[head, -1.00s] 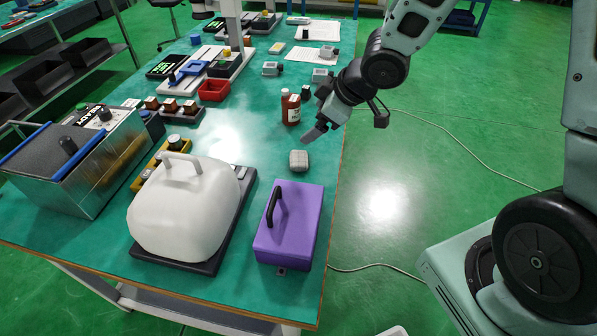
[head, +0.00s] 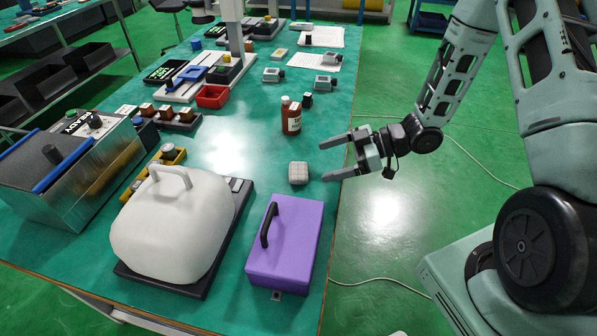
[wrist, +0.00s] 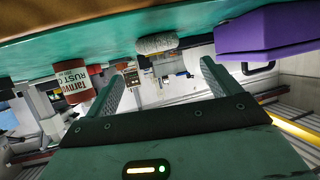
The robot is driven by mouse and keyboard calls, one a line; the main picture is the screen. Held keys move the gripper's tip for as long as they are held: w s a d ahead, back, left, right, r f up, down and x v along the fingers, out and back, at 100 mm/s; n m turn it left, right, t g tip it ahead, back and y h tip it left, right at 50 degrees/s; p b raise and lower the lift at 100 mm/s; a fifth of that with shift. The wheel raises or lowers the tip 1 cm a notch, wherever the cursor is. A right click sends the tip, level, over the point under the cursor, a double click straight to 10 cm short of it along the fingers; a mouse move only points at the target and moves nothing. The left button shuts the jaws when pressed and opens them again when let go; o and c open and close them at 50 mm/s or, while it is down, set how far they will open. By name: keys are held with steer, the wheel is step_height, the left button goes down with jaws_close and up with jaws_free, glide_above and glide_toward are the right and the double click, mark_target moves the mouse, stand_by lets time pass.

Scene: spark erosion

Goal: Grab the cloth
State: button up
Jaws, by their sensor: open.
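The cloth (head: 298,173) is a small pale, rounded, checked bundle on the green table near its right edge. It also shows in the wrist view (wrist: 156,44), beyond and between my fingers. My gripper (head: 324,160) is open, its two fingers pointing left toward the cloth. The fingertips are a short way to the right of the cloth, one on the far side and one on the near side of its line. Nothing is between the fingers. In the wrist view my gripper (wrist: 165,80) shows both fingers spread apart.
A brown bottle (head: 291,117) stands behind the cloth, near the far finger. A purple box (head: 290,245) with a black handle lies in front. A white domed cover (head: 172,228) is to the left. The table between cover and bottle is clear.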

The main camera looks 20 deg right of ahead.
mark_target(298, 169)
steer(key=p+x, duration=0.1)
steer(key=x, duration=0.8)
steer(key=shift+w+a+f, duration=0.15)
steer(key=shift+a, duration=0.1)
steer(key=c, duration=1.1)
